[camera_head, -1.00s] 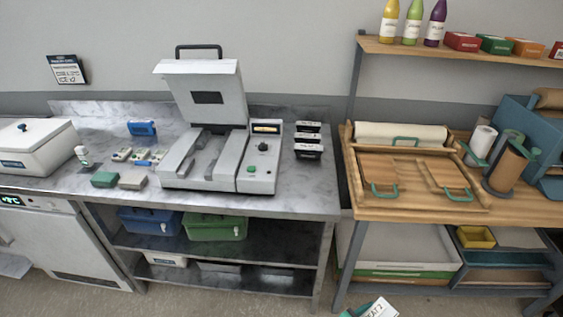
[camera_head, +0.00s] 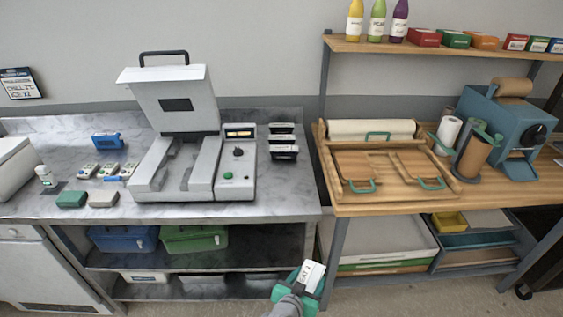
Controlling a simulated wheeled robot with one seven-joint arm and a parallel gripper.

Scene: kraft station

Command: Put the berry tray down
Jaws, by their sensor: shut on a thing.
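My gripper (camera_head: 297,287) is at the bottom middle of the head view, low in front of the gap between the steel bench and the wooden bench. It shows as green and dark parts beside a white lettered face (camera_head: 312,275). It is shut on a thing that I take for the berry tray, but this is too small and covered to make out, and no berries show. The gripper is apart from both benches.
The steel bench (camera_head: 275,205) holds an open-lidded machine (camera_head: 175,170), small boxes and black holders (camera_head: 284,145). Its front right top is clear. The wooden bench (camera_head: 370,205) carries a framed board (camera_head: 325,165), rolls and a blue machine (camera_head: 497,125). Lower shelves hold bins (camera_head: 195,239).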

